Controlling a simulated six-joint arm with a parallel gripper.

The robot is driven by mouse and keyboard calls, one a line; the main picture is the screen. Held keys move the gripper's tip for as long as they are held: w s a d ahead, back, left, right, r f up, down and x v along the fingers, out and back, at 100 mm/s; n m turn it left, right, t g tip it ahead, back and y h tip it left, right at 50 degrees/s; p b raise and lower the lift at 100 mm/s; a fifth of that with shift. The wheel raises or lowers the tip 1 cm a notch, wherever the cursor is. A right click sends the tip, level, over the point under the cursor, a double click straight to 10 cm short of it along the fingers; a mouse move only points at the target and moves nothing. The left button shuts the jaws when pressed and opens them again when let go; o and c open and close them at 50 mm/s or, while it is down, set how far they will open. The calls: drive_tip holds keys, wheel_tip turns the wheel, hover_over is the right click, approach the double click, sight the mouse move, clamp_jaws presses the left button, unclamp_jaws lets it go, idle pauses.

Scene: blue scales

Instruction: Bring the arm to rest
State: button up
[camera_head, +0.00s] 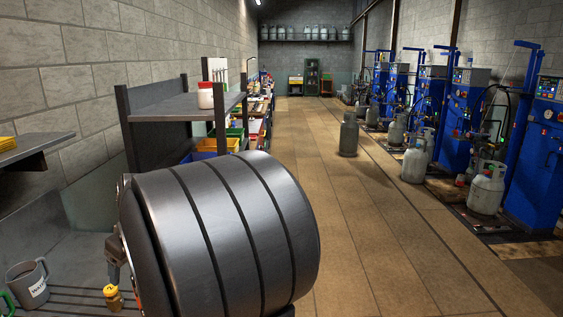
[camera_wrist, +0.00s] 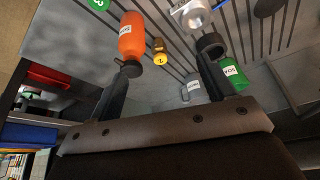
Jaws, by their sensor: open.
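My gripper (camera_wrist: 170,57) shows in the wrist view with its two fingers wide apart. It is open, and nothing is held between the fingers. An orange bottle (camera_wrist: 132,38) with a dark cap appears beyond the left fingertip; I cannot tell the gap. A small yellow jar (camera_wrist: 159,52) shows between the fingers, further off. A green bottle (camera_wrist: 230,72) appears beside the right finger, and a grey mug (camera_wrist: 191,90) shows between the fingers. In the head view, my large dark arm link hides much of the bench and most of the gripper.
In the head view the mug (camera_head: 28,284) and yellow jar (camera_head: 113,297) are on the slatted bench at lower left. A shelf (camera_head: 170,107) holds a white jar (camera_head: 205,96). Blue scales (camera_head: 470,120) and gas cylinders (camera_head: 414,162) line the right. The floor aisle is mostly clear.

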drive_tip(key=w+a+f, duration=0.1)
drive_tip(key=a, duration=1.5)
drive_tip(key=shift+w+a+f, duration=0.25)
drive_tip(key=shift+a, duration=0.1)
drive_tip(key=o, duration=0.5)
drive_tip(key=w+d+r+n+g, duration=0.15)
drive_tip(key=w+d, duration=0.25)
drive_tip(key=d, duration=0.5)
drive_tip(key=w+d+r+n, duration=0.2)
drive_tip(key=w+d+n, duration=0.15)
drive_tip(key=d, duration=0.65)
drive_tip(key=shift+m+y, duration=0.3)
drive_tip(key=x, duration=1)
drive_tip(key=shift+w+f, duration=0.1)
drive_tip(key=shift+f, duration=0.05)
drive_tip(key=shift+d, duration=0.1)
drive_tip(key=v, duration=1)
